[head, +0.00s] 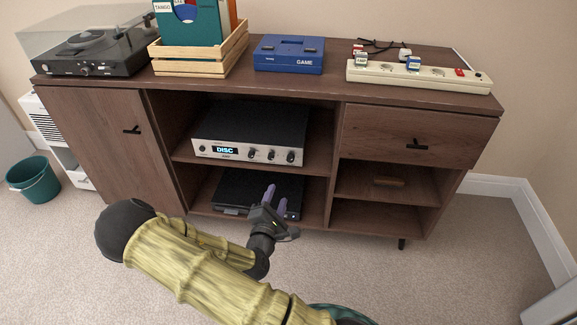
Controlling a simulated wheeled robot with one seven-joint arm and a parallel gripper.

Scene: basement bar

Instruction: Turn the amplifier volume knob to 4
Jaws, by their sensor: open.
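The amplifier (250,135) is a silver-fronted box with a dark top on the middle shelf of the brown cabinet. Its lit display (225,150) reads "DISC". Several dark knobs sit on the right half of its front, the rightmost one (291,156) near the right edge. Their markings are too small to read, so I cannot tell which is the volume knob or where it points. My gripper (269,194) is open and empty, below and in front of the knobs, with its fingers pointing up toward the amplifier. It appears apart from the amplifier.
A black device (235,190) lies on the lower shelf, partly behind my gripper. A turntable (85,52), a wooden record crate (190,65), a blue game console (289,54) and a power strip (435,78) stand on the cabinet top (300,82). A teal bin (33,180) stands at left.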

